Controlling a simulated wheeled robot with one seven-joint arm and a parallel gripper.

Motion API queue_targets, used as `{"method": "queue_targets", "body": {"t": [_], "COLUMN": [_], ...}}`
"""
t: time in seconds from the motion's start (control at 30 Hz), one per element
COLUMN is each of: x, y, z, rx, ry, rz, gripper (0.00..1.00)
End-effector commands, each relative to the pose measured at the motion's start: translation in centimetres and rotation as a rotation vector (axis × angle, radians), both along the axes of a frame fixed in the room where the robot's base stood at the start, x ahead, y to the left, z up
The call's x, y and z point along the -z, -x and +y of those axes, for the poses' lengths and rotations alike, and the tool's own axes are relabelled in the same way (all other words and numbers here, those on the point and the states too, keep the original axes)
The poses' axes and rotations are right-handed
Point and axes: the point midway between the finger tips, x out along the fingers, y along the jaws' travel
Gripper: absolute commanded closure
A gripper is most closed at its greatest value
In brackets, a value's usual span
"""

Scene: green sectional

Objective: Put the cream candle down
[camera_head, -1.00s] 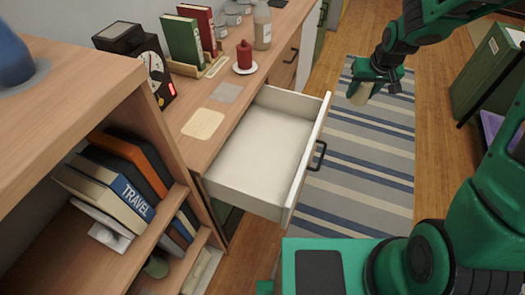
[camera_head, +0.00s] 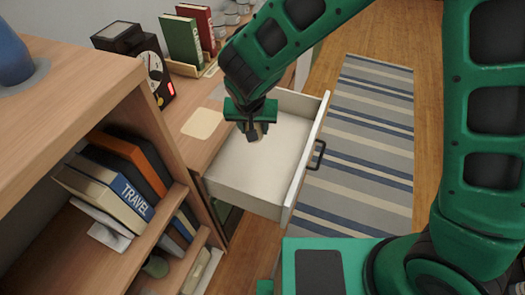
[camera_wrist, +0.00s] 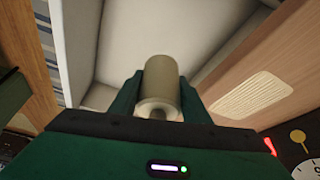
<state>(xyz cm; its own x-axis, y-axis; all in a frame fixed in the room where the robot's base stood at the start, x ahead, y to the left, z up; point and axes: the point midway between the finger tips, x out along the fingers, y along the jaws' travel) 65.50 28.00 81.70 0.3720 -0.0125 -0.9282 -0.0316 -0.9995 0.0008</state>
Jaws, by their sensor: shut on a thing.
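The cream candle (camera_wrist: 160,78) is a pale cylinder between the two fingers of my gripper (camera_wrist: 160,100) in the wrist view. My gripper is shut on it. In the head view my gripper (camera_head: 256,133) points down over the open white drawer (camera_head: 225,165), and the candle is mostly hidden by the fingers there. The drawer's inside is pale and looks empty where it shows. I cannot tell how far the candle is above the drawer floor.
The drawer's front panel with a dark handle (camera_head: 318,155) stands to the right. A square tan coaster (camera_head: 202,123) lies on the wooden top beside the drawer. A clock (camera_head: 155,72) and books (camera_head: 184,40) stand behind. A bookshelf (camera_head: 150,110) is at left.

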Motion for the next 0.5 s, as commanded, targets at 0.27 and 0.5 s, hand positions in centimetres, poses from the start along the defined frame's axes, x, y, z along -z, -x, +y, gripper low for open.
{"method": "queue_targets", "body": {"t": [0.27,0.5], "x": [4.9,7.2], "y": [1.9,0.0], "z": [1.9,-0.9], "rx": [0.003,0.008], "ry": [0.0,0.0], "rz": [-0.009,-0.009], "gripper": [0.92,0.92]}}
